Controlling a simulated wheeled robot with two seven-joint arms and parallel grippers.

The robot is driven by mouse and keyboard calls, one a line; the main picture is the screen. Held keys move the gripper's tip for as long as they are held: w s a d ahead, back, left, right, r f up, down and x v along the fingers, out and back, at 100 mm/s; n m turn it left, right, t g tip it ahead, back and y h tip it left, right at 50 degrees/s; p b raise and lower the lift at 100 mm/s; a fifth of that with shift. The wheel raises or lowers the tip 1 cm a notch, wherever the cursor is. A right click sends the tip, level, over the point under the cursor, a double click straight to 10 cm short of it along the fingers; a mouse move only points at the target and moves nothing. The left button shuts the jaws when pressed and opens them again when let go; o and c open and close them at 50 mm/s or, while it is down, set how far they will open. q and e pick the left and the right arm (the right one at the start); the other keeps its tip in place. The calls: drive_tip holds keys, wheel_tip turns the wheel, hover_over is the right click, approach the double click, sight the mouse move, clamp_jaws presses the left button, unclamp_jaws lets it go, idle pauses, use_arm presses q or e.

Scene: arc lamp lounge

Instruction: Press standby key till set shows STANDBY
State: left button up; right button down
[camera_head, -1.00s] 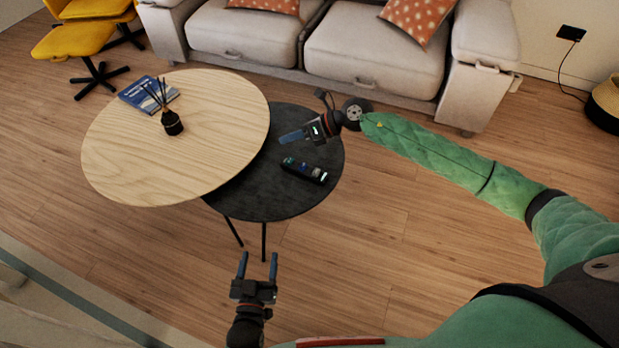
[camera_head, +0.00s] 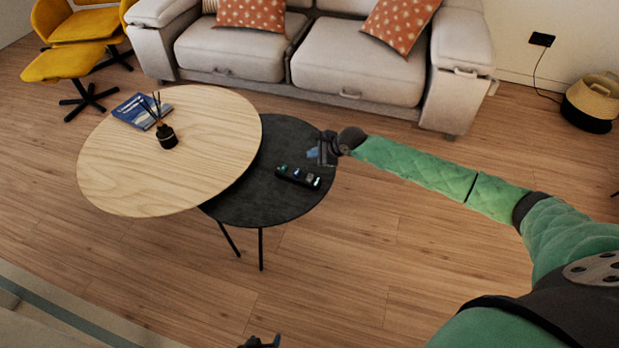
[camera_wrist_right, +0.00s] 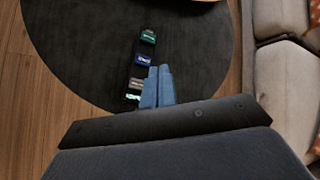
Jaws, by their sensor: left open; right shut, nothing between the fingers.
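A slim black device (camera_head: 299,177) with several small coloured keys or lit patches lies on the dark round table (camera_head: 245,205); it also shows in the right wrist view (camera_wrist_right: 141,66). Its labels are too small to read, and I cannot make out the word STANDBY. My right gripper (camera_head: 315,154) is over the dark table, just beyond the device. In the right wrist view its blue fingers (camera_wrist_right: 158,75) are together and empty, with their tips beside the device's row of keys. Contact cannot be told. Only the top of my left gripper (camera_head: 260,342) shows at the bottom edge.
A light wooden round table (camera_head: 190,180) overlaps the dark one, with a reed diffuser (camera_head: 167,136) and a blue book (camera_head: 140,111) on it. A grey sofa (camera_head: 240,55) stands behind. The floor at right and in front is clear.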

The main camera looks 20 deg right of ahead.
idle(0.4)
drive_tip(key=b, duration=0.4)
hover_over(310, 178)
drive_tip(key=f, duration=0.5)
drive_tip(key=d+f, duration=0.1)
drive_tip(key=f, duration=0.1)
drive_tip(key=shift+s+f, duration=0.15)
drive_tip(key=shift+f, duration=0.1)
drive_tip(key=shift+f+b, duration=0.45)
drive_tip(key=shift+f, duration=0.2)
idle(0.5)
drive_tip(key=shift+f, duration=0.15)
idle(0.4)
